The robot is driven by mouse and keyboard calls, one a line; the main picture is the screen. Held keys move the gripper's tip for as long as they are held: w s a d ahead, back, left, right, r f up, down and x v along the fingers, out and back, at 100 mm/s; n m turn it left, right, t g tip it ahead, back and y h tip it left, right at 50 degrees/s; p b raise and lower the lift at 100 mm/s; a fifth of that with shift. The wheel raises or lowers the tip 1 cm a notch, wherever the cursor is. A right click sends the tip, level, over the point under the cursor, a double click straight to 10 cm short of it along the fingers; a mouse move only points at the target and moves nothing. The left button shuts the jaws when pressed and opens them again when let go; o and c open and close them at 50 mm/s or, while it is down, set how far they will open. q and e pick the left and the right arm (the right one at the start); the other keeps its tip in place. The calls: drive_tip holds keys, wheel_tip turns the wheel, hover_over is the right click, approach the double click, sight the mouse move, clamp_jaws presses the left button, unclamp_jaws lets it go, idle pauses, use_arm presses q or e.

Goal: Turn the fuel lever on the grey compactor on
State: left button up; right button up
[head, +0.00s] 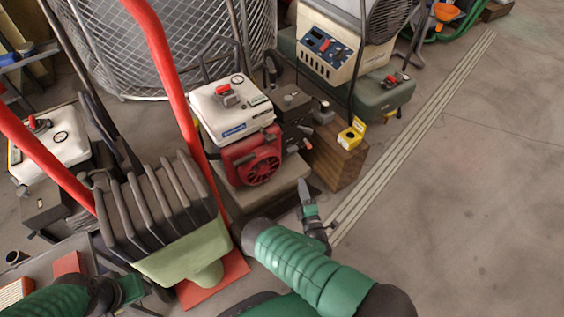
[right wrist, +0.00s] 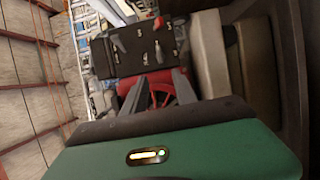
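The machine in front of my right gripper, apparently the grey compactor, has a white tank (head: 232,105), a red recoil cover (head: 256,160) and a grey base (head: 262,197). A small orange-tipped lever (head: 307,142) shows on its right side; I cannot tell if it is the fuel lever. In the right wrist view a dark panel (right wrist: 140,45) with small levers stands above the red cover (right wrist: 158,90). My right gripper (head: 304,186) is apart from the engine, low at its right; its fingers are spread and empty (right wrist: 158,80). My left gripper (head: 128,289) is at lower left, its fingers unclear.
A finned dark block with a green base (head: 190,245) and red handle bars (head: 160,70) stand left of the engine. A wooden block (head: 337,158) with a yellow item (head: 351,135) stands to the right. A beige machine (head: 328,48) is behind. Floor at right is clear.

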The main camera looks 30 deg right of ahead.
drive_tip(key=b+x, duration=0.3)
drive_tip(key=x, duration=0.4)
drive_tip(key=b+x, duration=0.4)
drive_tip(key=x, duration=0.4)
drive_tip(key=shift+d+f, duration=0.15)
drive_tip(key=shift+f, duration=0.05)
drive_tip(key=shift+w+d+b, duration=0.15)
drive_tip(key=shift+w+b, duration=0.1)
drive_tip(key=shift+b, duration=0.05)
drive_tip(key=shift+w+r, duration=0.1)
drive_tip(key=shift+r, duration=0.1)
clamp_jaws()
